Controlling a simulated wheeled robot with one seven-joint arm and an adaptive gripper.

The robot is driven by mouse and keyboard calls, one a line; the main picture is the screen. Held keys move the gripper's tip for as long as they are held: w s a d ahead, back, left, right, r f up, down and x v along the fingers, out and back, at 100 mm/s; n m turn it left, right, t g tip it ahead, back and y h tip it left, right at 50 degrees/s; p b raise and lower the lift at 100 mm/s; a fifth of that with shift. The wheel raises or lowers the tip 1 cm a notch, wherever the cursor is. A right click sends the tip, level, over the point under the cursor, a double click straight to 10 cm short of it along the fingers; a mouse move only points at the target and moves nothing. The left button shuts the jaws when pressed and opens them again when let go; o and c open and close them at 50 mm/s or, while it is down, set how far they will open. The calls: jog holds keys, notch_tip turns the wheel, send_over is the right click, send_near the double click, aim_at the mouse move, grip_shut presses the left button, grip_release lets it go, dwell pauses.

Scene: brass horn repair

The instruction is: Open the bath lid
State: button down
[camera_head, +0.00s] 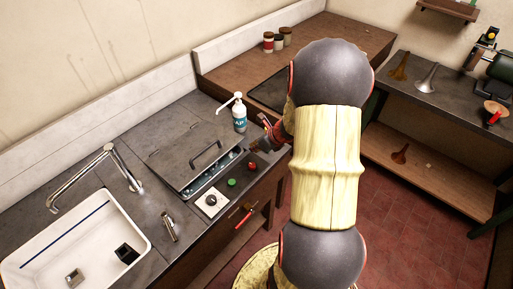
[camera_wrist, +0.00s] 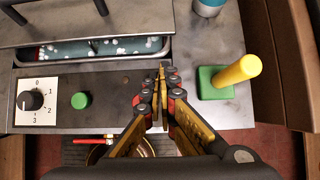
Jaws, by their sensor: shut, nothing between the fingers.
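The bath lid is a flat dark grey plate (camera_head: 172,163) with a dark bar handle (camera_head: 206,154). It lies over the bath, and a strip of bluish liquid with white foam (camera_head: 207,186) shows along its near edge. In the wrist view, the lid (camera_wrist: 60,33) is at the top left, with parts of its handle (camera_wrist: 97,8) and the foamy liquid (camera_wrist: 120,46). My gripper (camera_head: 262,141) is right of the lid, apart from the handle. In the wrist view, my gripper's fingertips (camera_wrist: 161,72) are shut and empty near the bath's right end, pointing at the worktop.
A yellow peg on a green block (camera_wrist: 217,84) stands right of my fingers. A knob panel (camera_head: 211,202), green button (camera_head: 231,183) and red button (camera_head: 252,165) line the front. A pump bottle (camera_head: 239,116) stands behind. A sink (camera_head: 75,245) and tap (camera_head: 100,170) are left.

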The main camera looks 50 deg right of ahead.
jog(key=b+x, duration=0.1)
jog(key=x, duration=0.4)
jog(key=shift+w+f, duration=0.1)
jog(key=shift+f, duration=0.25)
jog(key=r, duration=0.1)
jog(key=w+r, duration=0.1)
jog(key=r, duration=0.1)
jog(key=shift+r+p, duration=0.15)
jog(key=shift+p, duration=0.25)
jog(key=shift+w+r, duration=0.15)
jog(key=shift+r, duration=0.2)
jog(key=shift+r, duration=0.15)
